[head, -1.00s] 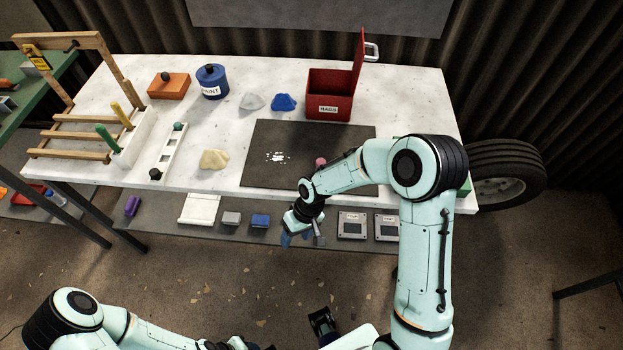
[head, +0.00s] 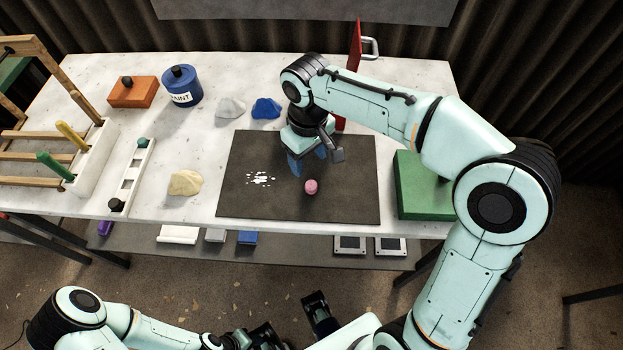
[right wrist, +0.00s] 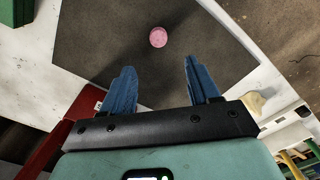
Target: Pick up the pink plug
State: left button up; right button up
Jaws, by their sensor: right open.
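The pink plug (head: 311,187) is a small round piece on the dark mat (head: 350,200), right of a white splatter. It also shows in the right wrist view (right wrist: 158,37), ahead of the fingertips. My right gripper (head: 306,164) is over the mat, a little beyond the plug in the head view. Its blue fingers (right wrist: 157,78) are apart with nothing between them. My left gripper (head: 260,337) is low at the bottom of the head view, away from the table. Its finger gap is not clear.
A red box with a raised lid (head: 354,75) is partly hidden behind my right arm. A green box (head: 415,185) stands right of the mat. The mat around the plug is clear.

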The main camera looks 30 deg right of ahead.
send_over(311, 185)
jog(key=f, duration=0.3)
jog(key=f+b, duration=0.1)
jog(key=f, duration=0.2)
jog(key=shift+w+a, duration=0.1)
jog(key=shift+a, duration=0.1)
jog(key=f, duration=0.5)
jog(key=shift+d+f+b, duration=0.2)
jog(key=shift+f+b, duration=0.15)
jog(key=shift+f, duration=0.05)
jog(key=c, duration=1.1)
